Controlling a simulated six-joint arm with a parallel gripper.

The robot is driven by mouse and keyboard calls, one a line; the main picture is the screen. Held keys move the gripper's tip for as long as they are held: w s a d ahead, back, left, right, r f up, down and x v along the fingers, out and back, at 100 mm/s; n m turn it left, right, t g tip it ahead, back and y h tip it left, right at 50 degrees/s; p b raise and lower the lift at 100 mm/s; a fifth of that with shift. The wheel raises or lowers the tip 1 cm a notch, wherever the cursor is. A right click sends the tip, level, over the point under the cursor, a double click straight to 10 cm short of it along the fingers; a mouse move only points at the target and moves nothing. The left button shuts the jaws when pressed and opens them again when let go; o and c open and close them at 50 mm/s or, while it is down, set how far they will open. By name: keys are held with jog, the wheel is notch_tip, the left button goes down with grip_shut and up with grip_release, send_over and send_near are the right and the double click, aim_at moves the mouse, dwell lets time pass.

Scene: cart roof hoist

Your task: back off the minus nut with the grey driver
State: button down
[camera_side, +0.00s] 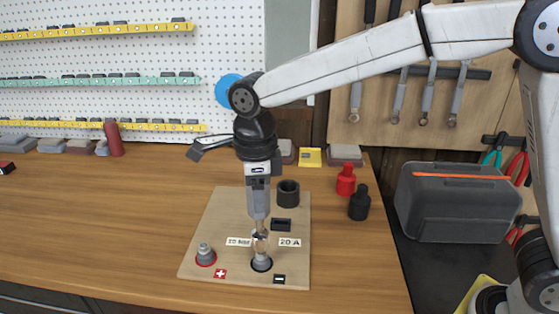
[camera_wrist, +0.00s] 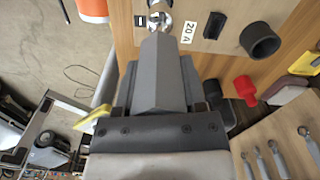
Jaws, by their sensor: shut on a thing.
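My gripper (camera_side: 259,217) points straight down over the wooden terminal board (camera_side: 212,222), its grey fingers shut on the grey driver (camera_side: 260,243). Only the driver's shiny lower part shows below the fingertips; the fingers hide the rest. The driver stands upright over the minus terminal (camera_side: 262,265), which has a black ring and a minus label (camera_side: 279,279). Its minus nut is hidden, and I cannot tell how far the driver sits on it. In the wrist view the driver's metal (camera_wrist: 160,16) shows past the fingertips. The plus terminal (camera_side: 205,255), with a red ring, stands to the left.
A black open cup (camera_side: 288,193) stands at the board's back right. A red cap (camera_side: 345,180) and a black cap (camera_side: 359,204) stand right of the board. A grey toolbox (camera_side: 455,203) is further right.

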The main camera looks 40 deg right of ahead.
jog(key=shift+f, duration=1.4)
jog(key=shift+n, duration=0.3)
jog(key=shift+n, duration=10.1)
jog(key=shift+r+n, duration=0.1)
jog(key=shift+n, duration=3.2)
jog(key=shift+r, duration=0.1)
